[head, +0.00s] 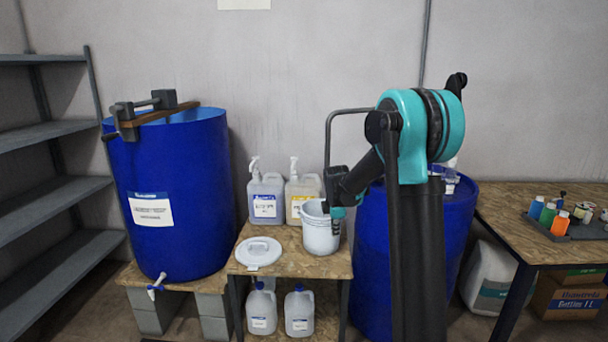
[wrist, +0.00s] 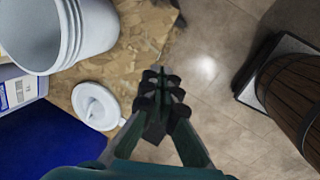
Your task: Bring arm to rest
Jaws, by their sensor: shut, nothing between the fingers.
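My arm is folded in front of the right blue drum (head: 372,260) in the head view. My gripper (head: 336,222) hangs down at the white bucket's right side there, partly dark against it. In the wrist view my gripper (wrist: 160,92) is shut and empty, with the wooden table's edge and the tiled floor behind it. The white bucket (head: 318,236) stands upright on the small wooden table (head: 285,268); it also shows at the upper left of the wrist view (wrist: 95,30). I cannot tell whether the gripper touches the bucket.
A white lid (head: 258,252) lies on the small table before two pump jugs (head: 265,200). A left blue drum (head: 175,210) carries a clamp. A side table (head: 560,210) holds small bottles at right. A wooden barrel (wrist: 295,95) stands over the floor in the wrist view.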

